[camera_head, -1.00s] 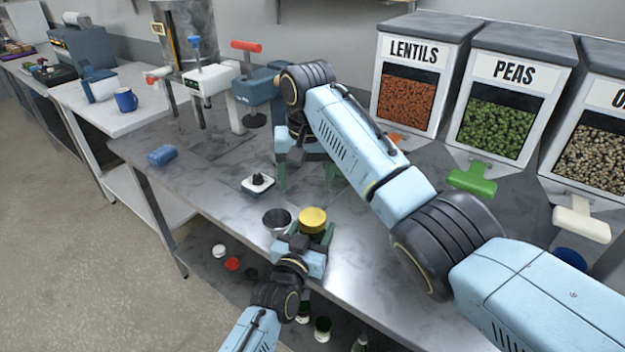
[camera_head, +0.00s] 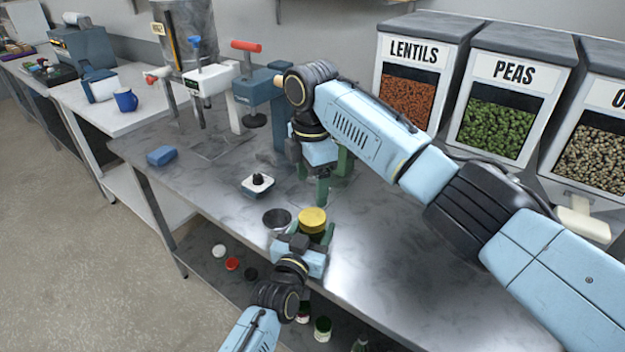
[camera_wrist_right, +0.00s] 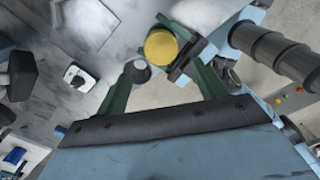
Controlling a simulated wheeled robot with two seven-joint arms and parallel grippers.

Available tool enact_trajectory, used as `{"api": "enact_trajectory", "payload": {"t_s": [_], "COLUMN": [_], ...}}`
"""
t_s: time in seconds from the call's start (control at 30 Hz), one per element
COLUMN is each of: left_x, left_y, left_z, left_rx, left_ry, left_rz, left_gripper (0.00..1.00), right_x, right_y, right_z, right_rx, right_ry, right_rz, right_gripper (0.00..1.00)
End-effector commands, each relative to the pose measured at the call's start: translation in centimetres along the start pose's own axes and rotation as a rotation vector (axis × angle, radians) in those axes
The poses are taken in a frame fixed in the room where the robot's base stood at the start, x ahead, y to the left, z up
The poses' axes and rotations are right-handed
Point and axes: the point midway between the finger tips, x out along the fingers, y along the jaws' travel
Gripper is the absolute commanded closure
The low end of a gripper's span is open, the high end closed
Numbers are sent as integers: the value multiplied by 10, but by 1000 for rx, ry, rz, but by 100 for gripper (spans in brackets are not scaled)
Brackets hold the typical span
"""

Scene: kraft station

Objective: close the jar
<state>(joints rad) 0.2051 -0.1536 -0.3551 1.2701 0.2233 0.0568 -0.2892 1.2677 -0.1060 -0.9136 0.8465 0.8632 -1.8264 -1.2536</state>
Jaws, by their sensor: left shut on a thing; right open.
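A jar with a round yellow lid (camera_head: 312,219) on top stands at the front edge of the metal table. I cannot tell how tightly the lid sits. My left gripper (camera_head: 315,236) is shut on the jar from the front, with green fingers at its sides. The lid also shows in the right wrist view (camera_wrist_right: 160,47), beyond the fingertips. My right gripper (camera_head: 333,178) is open and empty, pointing down over the table behind the jar. In its wrist view, the fingers of the right gripper (camera_wrist_right: 163,80) are spread wide, with nothing between them.
A small white scale-like device (camera_head: 257,186) and a blue block (camera_head: 161,155) lie farther left. Dispensers (camera_head: 492,95) and presses (camera_head: 255,90) line the back. Loose caps (camera_head: 232,264) lie on the shelf below.

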Motion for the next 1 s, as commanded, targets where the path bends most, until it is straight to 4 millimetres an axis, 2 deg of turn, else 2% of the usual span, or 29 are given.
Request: {"api": "enact_trajectory", "payload": {"t_s": [0.2,0.57,0.67,1.0], "left_x": [0,0,0,0], "left_y": [0,0,0,0], "left_z": [1,1,1,0], "left_rx": [-1,-1,-1,-1], "left_ry": [-1,-1,-1,-1], "left_rz": [0,0,0,0], "left_gripper": [100,100,100,100], "right_x": [1,3,10,61], "right_y": [-2,-2,-2,-3], "right_z": [2,2,2,2], "right_rx": [-114,-117,-116,-115], "right_ry": [1,1,1,0], "right_rz": [-8,-8,-8,-11], "right_gripper": [30,30,30,30]}}
